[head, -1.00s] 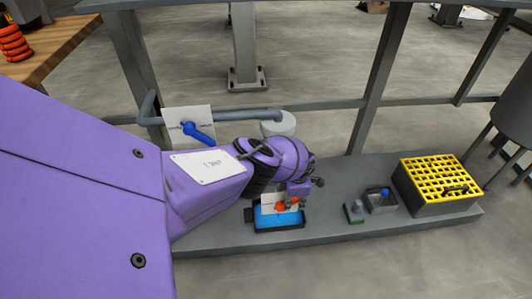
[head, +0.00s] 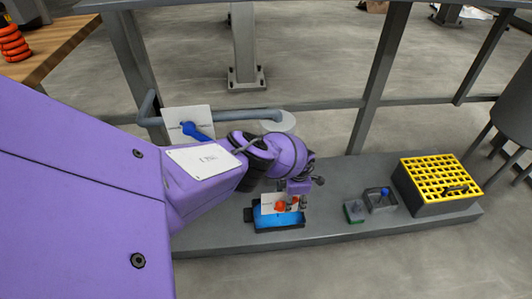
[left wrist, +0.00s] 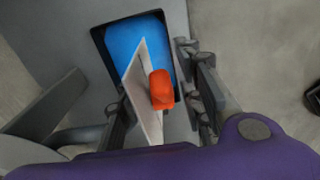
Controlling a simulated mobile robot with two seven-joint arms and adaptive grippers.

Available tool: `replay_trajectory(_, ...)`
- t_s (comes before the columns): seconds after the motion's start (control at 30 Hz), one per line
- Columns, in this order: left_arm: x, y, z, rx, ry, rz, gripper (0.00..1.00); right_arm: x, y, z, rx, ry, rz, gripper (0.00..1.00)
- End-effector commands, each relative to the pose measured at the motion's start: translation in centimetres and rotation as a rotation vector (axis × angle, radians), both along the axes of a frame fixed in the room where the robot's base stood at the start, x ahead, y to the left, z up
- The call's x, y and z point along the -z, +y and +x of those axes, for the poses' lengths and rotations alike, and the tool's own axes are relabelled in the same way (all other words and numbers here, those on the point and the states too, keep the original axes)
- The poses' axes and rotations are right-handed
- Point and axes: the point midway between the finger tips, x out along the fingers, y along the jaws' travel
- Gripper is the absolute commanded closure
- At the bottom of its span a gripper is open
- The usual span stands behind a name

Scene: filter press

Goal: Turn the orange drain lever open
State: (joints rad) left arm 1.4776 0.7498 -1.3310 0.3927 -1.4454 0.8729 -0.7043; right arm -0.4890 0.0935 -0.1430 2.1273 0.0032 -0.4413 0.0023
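The orange drain lever (head: 281,206) stands in front of a small white plate (head: 268,202), above a blue tray (head: 277,222) on the low grey platform. In the left wrist view the orange lever (left wrist: 161,90) and the white plate (left wrist: 148,85) show between the two fingers, over the blue tray (left wrist: 135,38). My left gripper (left wrist: 155,93) is open, with one finger on each side of the plate and lever. I see a gap to the fingers and cannot tell any contact. In the head view the left gripper (head: 298,202) is small and partly hidden by my wrist. My right gripper is not in view.
A blue lever (head: 196,131) on a white plate with a grey pipe (head: 235,116) is close behind my left forearm. To the right are a small green-based block (head: 354,211), a grey box with a blue knob (head: 381,198) and a yellow-grated crate (head: 440,180). Grey railings run behind.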

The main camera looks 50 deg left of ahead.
Motion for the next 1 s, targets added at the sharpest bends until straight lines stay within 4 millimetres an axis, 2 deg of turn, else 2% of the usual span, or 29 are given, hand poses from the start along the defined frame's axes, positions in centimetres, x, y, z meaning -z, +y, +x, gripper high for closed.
replay_trajectory(0.27, -2.5, 0.0, 0.1, 0.003, -0.003, -0.001, 0.66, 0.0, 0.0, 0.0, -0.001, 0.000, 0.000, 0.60)
replay_trajectory(0.73, -9.9, -0.1, 0.1, 0.002, -0.003, 0.000, 0.66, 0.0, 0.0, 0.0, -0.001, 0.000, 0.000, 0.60)
replay_trajectory(1.0, -11.5, -0.1, 0.1, 0.001, -0.002, 0.001, 0.66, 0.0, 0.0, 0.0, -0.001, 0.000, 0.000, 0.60)
